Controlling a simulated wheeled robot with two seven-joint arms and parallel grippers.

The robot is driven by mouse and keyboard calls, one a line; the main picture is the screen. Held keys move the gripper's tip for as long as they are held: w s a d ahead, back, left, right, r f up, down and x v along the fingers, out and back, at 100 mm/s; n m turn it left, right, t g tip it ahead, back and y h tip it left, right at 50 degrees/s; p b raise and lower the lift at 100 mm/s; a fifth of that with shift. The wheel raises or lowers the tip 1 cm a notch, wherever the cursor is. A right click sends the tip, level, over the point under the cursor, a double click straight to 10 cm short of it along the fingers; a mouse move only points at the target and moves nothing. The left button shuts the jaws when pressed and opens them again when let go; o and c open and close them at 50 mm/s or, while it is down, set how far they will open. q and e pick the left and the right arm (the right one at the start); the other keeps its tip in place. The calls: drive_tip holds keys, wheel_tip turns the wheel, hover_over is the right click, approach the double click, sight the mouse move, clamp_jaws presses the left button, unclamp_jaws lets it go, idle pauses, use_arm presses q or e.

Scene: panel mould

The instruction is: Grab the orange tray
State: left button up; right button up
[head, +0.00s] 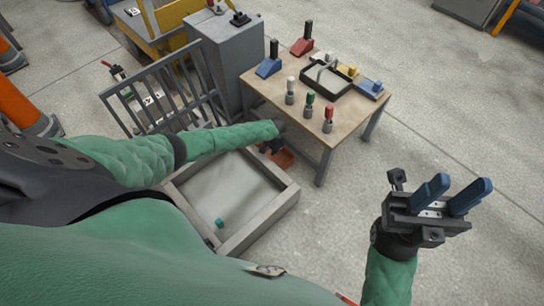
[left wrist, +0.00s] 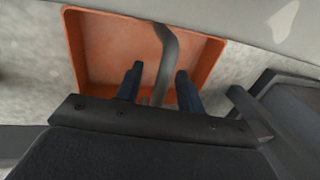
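The orange tray (head: 285,158) shows only in part in the head view, low beside the table, with my left arm over the rest of it. In the left wrist view the orange tray (left wrist: 112,38) fills the upper middle, and its bent grey handle (left wrist: 168,48) runs across it. My left gripper (left wrist: 160,75) points at the tray, its two dark blue fingers apart on either side of the handle. I see no clear contact with it. My right gripper (head: 452,190) is open and empty, above the floor at the right.
A wooden table (head: 265,88) bears several coloured-handled tools and a black frame (head: 328,82). A shallow grey mould (head: 285,205) with a small teal piece (head: 219,223) lies below my left arm. A grey barred rack (head: 165,95) and a grey cabinet (head: 222,60) stand behind. The floor at right is clear.

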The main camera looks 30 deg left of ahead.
use_arm(q)
drive_tip(key=shift+a+f, duration=0.1)
drive_tip(key=shift+f, duration=0.3)
clamp_jaws()
drive_tip(key=shift+r, duration=0.15)
